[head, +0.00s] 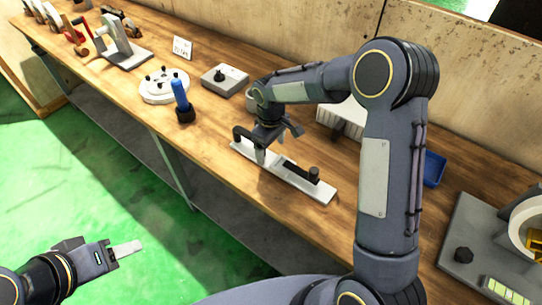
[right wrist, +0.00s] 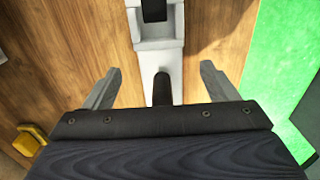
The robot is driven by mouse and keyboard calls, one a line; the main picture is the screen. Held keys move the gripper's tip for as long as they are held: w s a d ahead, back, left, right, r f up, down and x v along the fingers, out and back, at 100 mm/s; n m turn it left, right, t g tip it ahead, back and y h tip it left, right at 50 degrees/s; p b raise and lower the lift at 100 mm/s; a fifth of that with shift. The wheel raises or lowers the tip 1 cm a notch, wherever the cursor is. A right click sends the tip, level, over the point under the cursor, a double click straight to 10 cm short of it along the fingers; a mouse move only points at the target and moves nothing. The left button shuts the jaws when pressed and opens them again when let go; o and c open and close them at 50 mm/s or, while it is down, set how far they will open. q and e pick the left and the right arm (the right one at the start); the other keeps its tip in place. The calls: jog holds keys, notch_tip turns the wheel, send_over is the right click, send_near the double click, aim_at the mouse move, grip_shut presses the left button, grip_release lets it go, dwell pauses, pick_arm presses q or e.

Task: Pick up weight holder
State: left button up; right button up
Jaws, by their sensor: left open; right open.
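A long pale bar with black parts (head: 318,189) lies on the wooden bench; it seems to be the weight holder, though no label confirms this. A black knob (head: 314,174) stands at its near right end. My right gripper (head: 277,142) is open just above its far left part. In the right wrist view the pale bar (right wrist: 158,47) runs between the open fingers, and a dark post (right wrist: 161,89) on it stands between them. I cannot tell if the fingers touch anything. My left gripper (head: 115,252) is open and empty, away from the bench over the green floor.
A blue-handled tool (head: 181,97) and a white round tray (head: 158,91) stand to the left on the bench, with a grey box (head: 225,78) behind. A blue bin (head: 433,169) is partly behind my right arm. A grey machine (head: 480,240) stands at the right.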

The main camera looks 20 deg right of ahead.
aim_at(271, 160)
notch_tip(271, 160, down, 5)
jog(key=shift+r+p, duration=0.15)
jog(key=shift+p, duration=0.45)
jog(key=shift+r, duration=0.1)
jog(key=c, duration=1.6)
